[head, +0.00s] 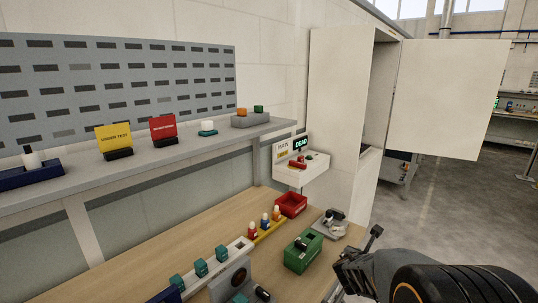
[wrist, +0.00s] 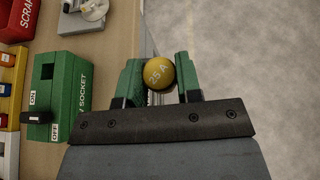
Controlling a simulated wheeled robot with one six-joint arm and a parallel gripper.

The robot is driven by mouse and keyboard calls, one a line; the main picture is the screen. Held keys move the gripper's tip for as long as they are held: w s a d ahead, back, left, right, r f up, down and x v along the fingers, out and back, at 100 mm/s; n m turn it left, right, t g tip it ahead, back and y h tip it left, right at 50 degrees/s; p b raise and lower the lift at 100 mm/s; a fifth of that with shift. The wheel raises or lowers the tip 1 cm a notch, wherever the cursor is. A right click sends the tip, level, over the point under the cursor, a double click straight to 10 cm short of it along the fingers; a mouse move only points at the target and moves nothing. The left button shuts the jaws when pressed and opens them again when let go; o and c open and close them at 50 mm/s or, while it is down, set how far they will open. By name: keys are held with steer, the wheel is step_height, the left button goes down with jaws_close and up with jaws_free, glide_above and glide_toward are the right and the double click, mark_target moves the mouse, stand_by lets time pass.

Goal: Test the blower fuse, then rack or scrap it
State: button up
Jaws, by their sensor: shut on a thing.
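My gripper (wrist: 160,86) is shut on a round yellow fuse end (wrist: 158,72) marked 25 A, between two green fingers in the wrist view. In the head view my gripper (head: 362,254) is at lower right, off the bench's front edge; I cannot make out the fuse there. A white box (head: 287,176) on the wall has a display (head: 300,143) reading DEAD. A red bin (head: 290,206) stands on the bench, marked SCRAP in the wrist view (wrist: 15,22). A yellow rack (head: 268,232) holds several coloured fuses.
A green socket box (head: 303,252) with an ON/OFF switch stands left of my gripper. A grey device (head: 334,228) is behind it. A white strip (head: 218,264) holds teal blocks. The shelf (head: 190,140) carries UNDER TEST and red signs. A cabinet door (head: 452,98) hangs open.

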steer(key=a+f+n+y, duration=0.1)
steer(key=a, duration=0.4)
steer(key=a+f+n+t+y, duration=0.1)
steer(key=a+n, duration=0.1)
steer(key=a, duration=0.2)
steer(key=a+f+n+t+y, duration=0.1)
steer(key=a+y, duration=0.1)
steer(key=a, duration=0.3)
steer(key=shift+w+a+f, duration=0.2)
steer(key=shift+w+a, duration=0.05)
steer(key=shift+a, duration=0.1)
